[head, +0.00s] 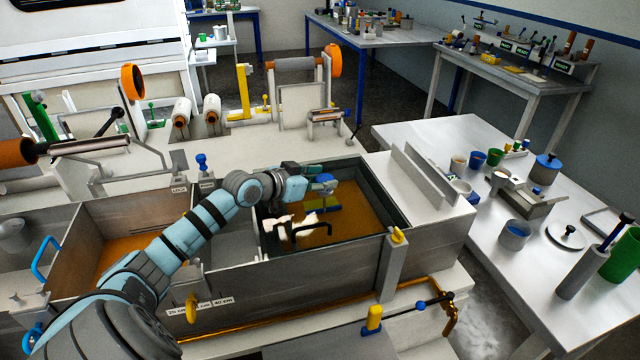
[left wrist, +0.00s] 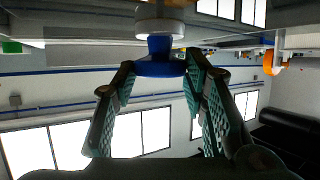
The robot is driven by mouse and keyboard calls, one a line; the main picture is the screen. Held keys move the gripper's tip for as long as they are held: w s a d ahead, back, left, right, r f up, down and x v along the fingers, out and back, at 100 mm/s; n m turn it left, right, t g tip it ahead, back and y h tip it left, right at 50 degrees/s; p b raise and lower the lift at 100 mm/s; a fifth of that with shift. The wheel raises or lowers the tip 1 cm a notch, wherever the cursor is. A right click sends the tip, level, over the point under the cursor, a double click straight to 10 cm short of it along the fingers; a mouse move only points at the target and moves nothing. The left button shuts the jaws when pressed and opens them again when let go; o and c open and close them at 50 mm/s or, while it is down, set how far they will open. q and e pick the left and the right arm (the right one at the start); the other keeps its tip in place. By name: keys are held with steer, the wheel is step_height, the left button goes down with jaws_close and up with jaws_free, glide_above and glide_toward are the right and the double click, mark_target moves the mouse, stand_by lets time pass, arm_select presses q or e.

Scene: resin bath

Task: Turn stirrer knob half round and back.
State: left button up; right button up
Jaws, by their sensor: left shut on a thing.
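The stirrer knob is blue and shows at the end of my left gripper (head: 309,174), above the right-hand bath, in the head view. In the left wrist view the blue knob (left wrist: 160,66) sits between the fingertips of my left gripper (left wrist: 160,73), with a white collar (left wrist: 160,27) beyond it. The left gripper is shut on the knob, one finger on each side. My right gripper is in neither view.
A second open tank (head: 130,225) with amber liquid lies to the left. Steel plates (head: 425,180) stand on the deck right of the bath. A white side table (head: 480,235) with cups and a lidded pot (head: 547,168) is farther right.

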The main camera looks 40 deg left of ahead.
mark_target(321, 180)
arm_select(q)
steer(key=shift+f, duration=0.2)
steer(key=o, duration=1)
steer(key=shift+o, duration=0.4)
steer(key=shift+w, duration=0.15)
step_height(321, 180, up, 10)
